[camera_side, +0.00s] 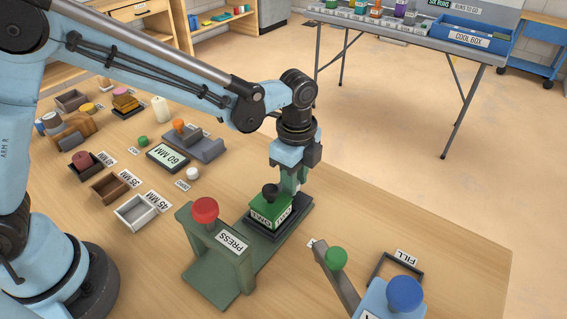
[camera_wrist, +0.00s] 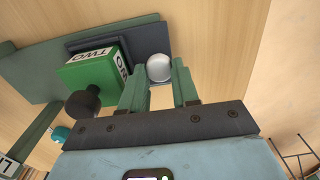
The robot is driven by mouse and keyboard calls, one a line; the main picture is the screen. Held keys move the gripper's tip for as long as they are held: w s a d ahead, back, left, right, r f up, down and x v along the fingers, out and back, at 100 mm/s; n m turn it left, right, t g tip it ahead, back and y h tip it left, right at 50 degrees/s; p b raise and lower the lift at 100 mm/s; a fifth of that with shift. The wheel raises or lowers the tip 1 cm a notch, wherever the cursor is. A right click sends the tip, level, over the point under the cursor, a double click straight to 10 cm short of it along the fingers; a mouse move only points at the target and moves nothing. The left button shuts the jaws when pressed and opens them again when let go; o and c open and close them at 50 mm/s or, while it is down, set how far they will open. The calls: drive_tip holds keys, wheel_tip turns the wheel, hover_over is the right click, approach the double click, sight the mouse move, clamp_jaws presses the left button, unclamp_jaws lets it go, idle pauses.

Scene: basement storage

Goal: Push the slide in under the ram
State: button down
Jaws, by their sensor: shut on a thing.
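The green press (camera_side: 215,265) stands on the table with a red knob (camera_side: 205,209) on its upright and a PRESS label. Its dark slide (camera_side: 262,243) sits on the base at the end away from the upright, out from under it. The ram itself is hidden. A green block (camera_side: 268,211) with a black knob on top stands on the slide; its lettering reads TWO in the wrist view (camera_wrist: 88,75). My gripper (camera_side: 291,188) is at the slide's outer end, beside the block. In the wrist view its fingers (camera_wrist: 159,84) are shut on a silver round knob (camera_wrist: 159,66).
A lever with a green knob (camera_side: 337,258) and a blue-knobbed device (camera_side: 404,293) stand at the front right, near a FILL frame (camera_side: 398,268). The table right of my gripper is clear.

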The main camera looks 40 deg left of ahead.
sight(265, 209)
drive_tip(key=s, duration=0.9)
drive_tip(key=shift+s, duration=0.1)
drive_tip(key=c, duration=0.8)
unclamp_jaws()
wheel_tip(265, 209, up, 12)
drive_tip(key=shift+r, duration=0.1)
drive_tip(key=shift+c, duration=0.6)
